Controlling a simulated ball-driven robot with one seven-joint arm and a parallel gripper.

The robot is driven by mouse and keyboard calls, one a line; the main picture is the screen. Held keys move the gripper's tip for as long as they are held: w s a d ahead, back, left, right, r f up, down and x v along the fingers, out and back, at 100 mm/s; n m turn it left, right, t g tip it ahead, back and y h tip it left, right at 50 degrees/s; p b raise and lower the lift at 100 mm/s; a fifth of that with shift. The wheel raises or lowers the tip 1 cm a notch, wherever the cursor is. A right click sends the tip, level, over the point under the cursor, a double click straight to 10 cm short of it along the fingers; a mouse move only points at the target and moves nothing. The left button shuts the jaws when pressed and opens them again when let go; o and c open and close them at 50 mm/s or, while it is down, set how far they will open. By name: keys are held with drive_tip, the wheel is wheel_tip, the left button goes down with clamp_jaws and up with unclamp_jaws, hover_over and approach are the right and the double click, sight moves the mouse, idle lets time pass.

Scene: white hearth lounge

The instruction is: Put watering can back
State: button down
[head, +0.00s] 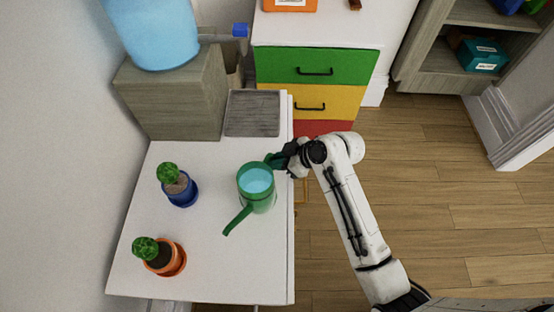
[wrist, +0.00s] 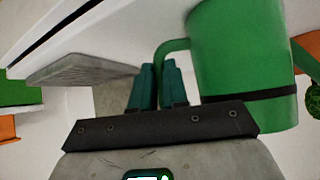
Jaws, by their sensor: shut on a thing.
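The green watering can (head: 257,190) holds light blue water and is over the white table, its spout pointing toward the lower left. I cannot tell whether its base touches the table. My gripper (head: 279,160) is at the can's handle, on the upper right side of the can. In the wrist view, my gripper's teal fingers (wrist: 158,88) are shut on the handle, and the can's green body (wrist: 243,55) stands just right of them. A grey square tray (head: 253,114) lies empty on the table behind the can; it also shows in the wrist view (wrist: 85,68).
The white table (head: 215,265) also bears a cactus in a blue pot (head: 183,194) and one in an orange pot (head: 167,262). A wooden block (head: 172,95) with a blue water container (head: 152,30) stands at the back left. A coloured drawer cabinet (head: 318,70) is behind.

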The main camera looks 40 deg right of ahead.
drive_tip(key=shift+r, duration=0.1)
drive_tip(key=c, duration=1.1)
unclamp_jaws()
drive_tip(key=shift+f, duration=0.2)
drive_tip(key=shift+c, duration=0.2)
